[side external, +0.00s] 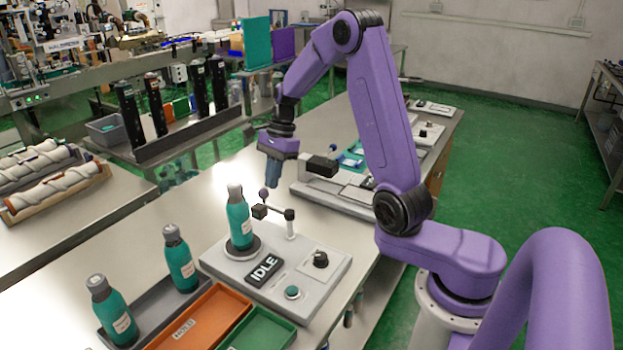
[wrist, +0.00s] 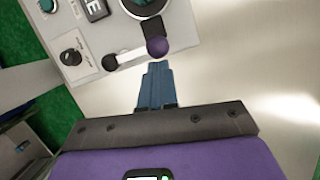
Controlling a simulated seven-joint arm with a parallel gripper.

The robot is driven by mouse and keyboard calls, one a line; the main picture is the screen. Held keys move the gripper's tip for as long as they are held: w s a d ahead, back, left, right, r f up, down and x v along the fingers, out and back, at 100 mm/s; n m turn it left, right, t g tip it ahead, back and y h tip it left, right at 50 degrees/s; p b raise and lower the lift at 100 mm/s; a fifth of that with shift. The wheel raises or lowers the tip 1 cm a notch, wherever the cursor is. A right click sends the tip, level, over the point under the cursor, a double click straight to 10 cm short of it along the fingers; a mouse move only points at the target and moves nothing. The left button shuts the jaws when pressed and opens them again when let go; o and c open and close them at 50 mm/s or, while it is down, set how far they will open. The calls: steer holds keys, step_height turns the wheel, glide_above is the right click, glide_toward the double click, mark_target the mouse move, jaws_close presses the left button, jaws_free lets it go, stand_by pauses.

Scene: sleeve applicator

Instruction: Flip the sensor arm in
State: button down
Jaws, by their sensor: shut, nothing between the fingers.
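The sensor arm (side external: 275,212) is a thin bar on a short post on the grey applicator base (side external: 325,287). It carries a black block and a purple ball knob (side external: 263,194), with the block close to a teal bottle (side external: 239,222) standing on the round pad. The wrist view shows the bar (wrist: 130,56) and the purple knob (wrist: 157,47) just beyond my fingertips. My gripper (side external: 272,184) is shut and empty, pointing down above the table behind the knob. In the wrist view its blue fingers (wrist: 155,68) appear apart from the knob, though the depth gap is hard to judge.
The base has an IDLE display (side external: 265,268), a black dial (side external: 320,259) and a teal button (side external: 292,292). Two bottles (side external: 179,260) stand in a grey rack at front left, beside an orange HOLD tray (side external: 190,323) and a green tray (side external: 262,332). Another grey station (side external: 335,195) lies behind.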

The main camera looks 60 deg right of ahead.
steer(key=shift+a, duration=0.1)
stand_by(0.4)
steer(key=s+d+r, duration=0.1)
steer(key=d+r, duration=0.6)
steer(key=r, duration=0.3)
steer(key=shift+s+r, duration=0.15)
steer(key=shift+r, duration=0.05)
steer(key=s+a+f+n+g+h, duration=0.1)
steer(key=s+a+n, duration=0.4)
steer(key=a+n, duration=0.35)
steer(key=s+a+f+n+h, duration=0.1)
steer(key=s+a+n, duration=0.4)
steer(key=a+n, duration=0.3)
steer(key=s+a+f+n, duration=0.1)
steer(key=s+f+n, duration=0.1)
steer(key=s+n, duration=0.6)
steer(key=s+a+f+n+h, duration=0.1)
steer(key=s+f+n, duration=0.1)
steer(key=s+n, duration=0.6)
steer(key=s, duration=0.3)
steer(key=shift+s+a+f+t, duration=0.15)
steer(key=shift+t, duration=0.15)
